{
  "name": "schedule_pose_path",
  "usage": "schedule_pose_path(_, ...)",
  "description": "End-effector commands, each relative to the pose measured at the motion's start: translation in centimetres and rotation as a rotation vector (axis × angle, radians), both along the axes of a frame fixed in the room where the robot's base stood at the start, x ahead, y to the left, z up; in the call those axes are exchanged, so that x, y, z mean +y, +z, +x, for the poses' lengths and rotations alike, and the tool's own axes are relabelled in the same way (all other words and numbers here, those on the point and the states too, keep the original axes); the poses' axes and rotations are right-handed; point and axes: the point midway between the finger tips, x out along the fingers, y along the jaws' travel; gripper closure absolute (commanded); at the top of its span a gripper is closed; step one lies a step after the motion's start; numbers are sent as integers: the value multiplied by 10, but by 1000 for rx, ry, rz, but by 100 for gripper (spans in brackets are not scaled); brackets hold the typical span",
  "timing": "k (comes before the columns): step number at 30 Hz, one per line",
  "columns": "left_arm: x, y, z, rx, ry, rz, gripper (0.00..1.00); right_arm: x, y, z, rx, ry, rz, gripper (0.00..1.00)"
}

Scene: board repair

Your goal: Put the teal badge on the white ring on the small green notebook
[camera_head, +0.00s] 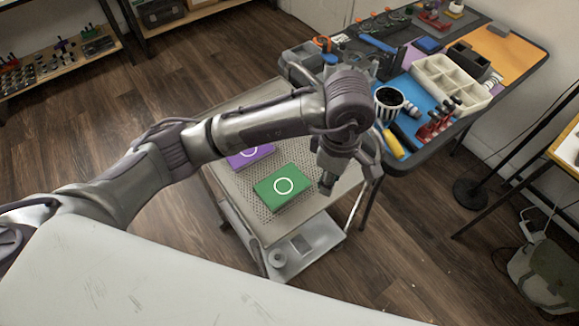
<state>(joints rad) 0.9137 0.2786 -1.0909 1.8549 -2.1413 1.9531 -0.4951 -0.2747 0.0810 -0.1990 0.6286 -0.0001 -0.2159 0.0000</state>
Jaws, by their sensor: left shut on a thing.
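The small green notebook (267,189) lies on the perforated top of a small cart, with a white ring (275,187) on its cover. My left gripper (327,186) points down just right of the notebook, above the cart's right side. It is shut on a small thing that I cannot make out. I see no teal badge clearly anywhere in this view. My right gripper is not in view.
A purple notebook (234,162) with a white ring lies behind the green one, partly hidden by my left arm. The cart (262,234) has bare top around the notebooks. A crowded workbench (408,170) with a divided tray (418,69) stands close behind on the right.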

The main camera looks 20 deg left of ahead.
Motion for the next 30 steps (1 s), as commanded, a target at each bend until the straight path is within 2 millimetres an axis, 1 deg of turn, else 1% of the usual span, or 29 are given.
schedule_pose_path(5,34,-19,10,6,8,4,82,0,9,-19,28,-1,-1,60)
schedule_pose_path(10,71,-43,23,6,6,5,82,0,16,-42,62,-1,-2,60)
schedule_pose_path(12,84,-51,28,4,5,3,82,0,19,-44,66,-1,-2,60)
schedule_pose_path(15,97,-61,33,4,3,2,82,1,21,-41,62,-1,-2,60)
schedule_pose_path(18,105,-66,36,2,1,1,82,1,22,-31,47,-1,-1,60)
schedule_pose_path(22,107,-72,37,2,-1,1,82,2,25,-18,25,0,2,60)
schedule_pose_path(26,106,-89,35,6,-1,1,82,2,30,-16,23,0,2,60)
schedule_pose_path(27,106,-96,35,6,1,1,82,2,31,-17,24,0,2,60)
schedule_pose_path(30,106,-107,36,4,-1,2,82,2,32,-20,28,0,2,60)
